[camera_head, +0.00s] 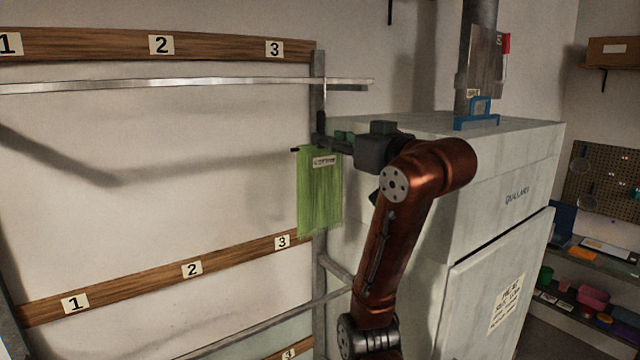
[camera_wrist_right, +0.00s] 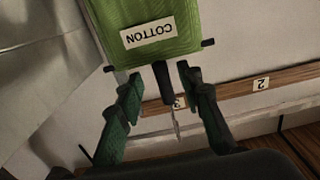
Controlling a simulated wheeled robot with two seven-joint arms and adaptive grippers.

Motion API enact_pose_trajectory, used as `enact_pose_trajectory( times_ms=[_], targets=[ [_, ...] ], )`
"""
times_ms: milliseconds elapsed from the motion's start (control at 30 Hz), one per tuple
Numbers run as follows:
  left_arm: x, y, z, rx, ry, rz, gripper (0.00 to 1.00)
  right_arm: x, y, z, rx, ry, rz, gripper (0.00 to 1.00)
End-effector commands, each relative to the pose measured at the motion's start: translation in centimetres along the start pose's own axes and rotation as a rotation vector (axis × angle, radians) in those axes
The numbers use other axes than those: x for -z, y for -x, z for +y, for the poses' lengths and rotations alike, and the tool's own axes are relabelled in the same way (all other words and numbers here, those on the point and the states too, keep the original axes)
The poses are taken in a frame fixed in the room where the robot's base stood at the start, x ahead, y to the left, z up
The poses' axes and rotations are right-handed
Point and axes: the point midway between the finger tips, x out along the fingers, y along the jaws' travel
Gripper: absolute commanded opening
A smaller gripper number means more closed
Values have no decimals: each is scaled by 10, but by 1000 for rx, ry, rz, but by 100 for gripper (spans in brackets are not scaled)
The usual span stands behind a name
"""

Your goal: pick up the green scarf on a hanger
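The green scarf (camera_head: 320,200) hangs straight down from a dark hanger bar, left of the grey cabinet in the head view. It carries a white label reading COTTON and also shows at the top of the right wrist view (camera_wrist_right: 185,20). My right gripper (camera_head: 328,142) is at the top of the scarf, at the hanger. In the right wrist view its two green-and-black fingers (camera_wrist_right: 160,78) stand apart, with the hanger's dark stem (camera_wrist_right: 166,84) between them and gaps on both sides. My left gripper is not in view.
A metal rail (camera_head: 180,83) runs above the scarf, under a wooden board numbered 1 to 3 (camera_head: 110,46). A lower numbered board (camera_head: 140,280) is on the wall. The grey cabinet (camera_head: 500,190) stands close behind my right arm. Shelves with small items are at far right.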

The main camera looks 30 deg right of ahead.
Motion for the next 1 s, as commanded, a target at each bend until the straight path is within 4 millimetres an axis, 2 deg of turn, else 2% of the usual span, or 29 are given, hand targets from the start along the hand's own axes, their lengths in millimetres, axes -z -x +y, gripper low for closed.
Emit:
enact_pose_trajectory(
  times_ms=[100, 200, 400, 533, 1000],
  targets=[
    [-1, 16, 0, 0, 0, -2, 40, 4, -21, -2, 3, -1, -6, 33],
    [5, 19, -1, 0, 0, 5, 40, 2, -34, -2, 3, -1, -6, 33],
    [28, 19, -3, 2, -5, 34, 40, 1, -41, -3, 4, 0, -2, 33],
    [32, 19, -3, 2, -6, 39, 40, 0, -41, -3, 4, 0, -3, 33],
    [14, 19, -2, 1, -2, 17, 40, 1, -41, -3, 4, 0, -2, 1]
  ],
)
